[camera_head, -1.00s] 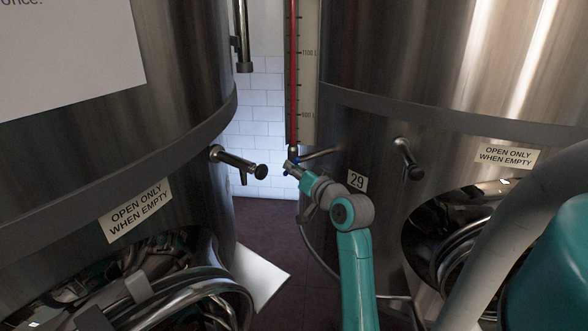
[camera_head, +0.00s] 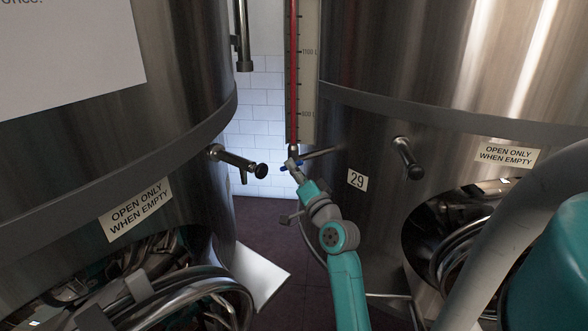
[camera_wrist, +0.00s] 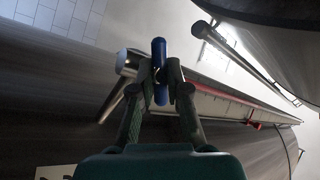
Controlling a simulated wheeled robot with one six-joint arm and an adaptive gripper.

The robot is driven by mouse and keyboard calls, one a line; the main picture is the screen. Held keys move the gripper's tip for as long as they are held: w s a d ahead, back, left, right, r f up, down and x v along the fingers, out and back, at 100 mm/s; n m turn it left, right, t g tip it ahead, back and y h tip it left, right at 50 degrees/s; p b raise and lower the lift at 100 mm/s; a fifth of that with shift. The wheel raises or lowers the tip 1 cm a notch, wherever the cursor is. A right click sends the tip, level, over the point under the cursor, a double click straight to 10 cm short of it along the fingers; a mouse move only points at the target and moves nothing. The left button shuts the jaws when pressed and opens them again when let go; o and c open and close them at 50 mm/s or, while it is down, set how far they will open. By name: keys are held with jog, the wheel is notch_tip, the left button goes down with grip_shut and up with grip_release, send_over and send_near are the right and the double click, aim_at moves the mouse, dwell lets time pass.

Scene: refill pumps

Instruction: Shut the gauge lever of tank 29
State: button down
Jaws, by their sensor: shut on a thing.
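Tank 29 (camera_head: 350,125) is the large steel tank on the right, with a plate (camera_head: 357,180) reading 29. Its gauge (camera_head: 293,75) is a red column beside a scale, above a valve with a blue lever (camera_head: 285,169). My gripper (camera_head: 294,166) is at this lever, at the foot of the gauge. In the wrist view my gripper (camera_wrist: 160,75) has its fingers closed around the blue lever (camera_wrist: 159,49), which sticks out on both sides of them. The valve body (camera_wrist: 128,62) shows just left of the fingers. The fingertips are small in the head view.
Another steel tank (camera_head: 190,85) stands on the left with a tap (camera_head: 240,162) jutting toward the gap. A tap (camera_head: 407,158) juts from tank 29, right of the plate. Open hatches with coiled pipes lie low on both sides. The gap between the tanks is narrow.

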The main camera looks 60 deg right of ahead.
jog(key=m+h, duration=0.3)
jog(key=m, duration=0.2)
jog(key=shift+f+h, duration=0.2)
jog(key=shift+h, duration=0.2)
jog(key=shift+m+h, duration=0.5)
jog(key=shift+m, duration=0.5)
jog(key=c, duration=1.2)
grip_release()
jog(key=shift+o, duration=0.2)
jog(key=shift+n, duration=0.4)
